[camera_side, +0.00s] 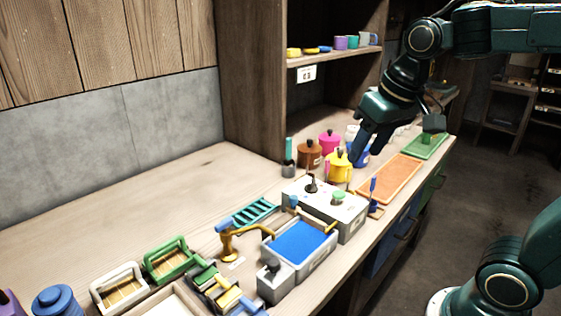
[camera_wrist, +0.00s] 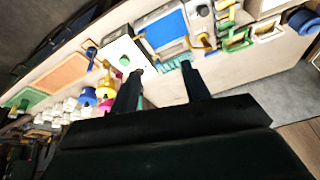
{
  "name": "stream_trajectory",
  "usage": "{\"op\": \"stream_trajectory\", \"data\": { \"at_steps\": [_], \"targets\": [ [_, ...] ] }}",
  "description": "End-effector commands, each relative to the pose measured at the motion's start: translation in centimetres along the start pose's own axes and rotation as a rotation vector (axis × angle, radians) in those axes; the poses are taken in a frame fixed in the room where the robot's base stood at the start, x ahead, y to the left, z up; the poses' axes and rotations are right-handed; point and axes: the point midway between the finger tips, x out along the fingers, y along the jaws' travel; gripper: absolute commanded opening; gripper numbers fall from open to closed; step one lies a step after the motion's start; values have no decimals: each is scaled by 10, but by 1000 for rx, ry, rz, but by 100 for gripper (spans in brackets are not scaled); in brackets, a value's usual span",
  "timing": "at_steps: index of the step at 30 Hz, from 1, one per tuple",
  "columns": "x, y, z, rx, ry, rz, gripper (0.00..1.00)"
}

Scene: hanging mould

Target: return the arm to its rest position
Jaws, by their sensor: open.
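My gripper (camera_side: 367,146) is in the upper right of the side view, on the bent arm, with its fingers pointing down over the back of the bench. It appears close to the yellow pot and the blue pot, though the side view does not show whether it touches them. In the wrist view my gripper (camera_wrist: 163,84) shows two dark fingers set apart, with nothing between them but the bench behind. The yellow pot (camera_side: 339,167) has a dark knob. The blue pot (camera_side: 360,158) is partly hidden behind the fingers.
A grey box with a blue top (camera_side: 301,242) and a pale box with knobs (camera_side: 326,205) stand mid-bench. An orange tray (camera_side: 390,183) and a green tray (camera_side: 431,147) lie along the right edge. A wooden shelf (camera_side: 335,57) rises behind. The bench's back left is clear.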

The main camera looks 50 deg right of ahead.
Motion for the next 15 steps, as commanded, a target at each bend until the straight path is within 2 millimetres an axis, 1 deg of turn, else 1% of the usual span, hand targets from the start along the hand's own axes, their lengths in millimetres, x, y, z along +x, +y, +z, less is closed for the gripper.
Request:
{"op": "stream_trajectory", "data": {
  "at_steps": [1, 9, 12, 15],
  "targets": [
    [-3, 0, 11, -22, 17, -5, 47],
    [-6, 4, 65, -142, 91, -26, 47],
    [-5, 5, 81, -178, 113, -31, 47],
    [-3, 6, 92, -205, 131, -34, 47]
  ]
}}
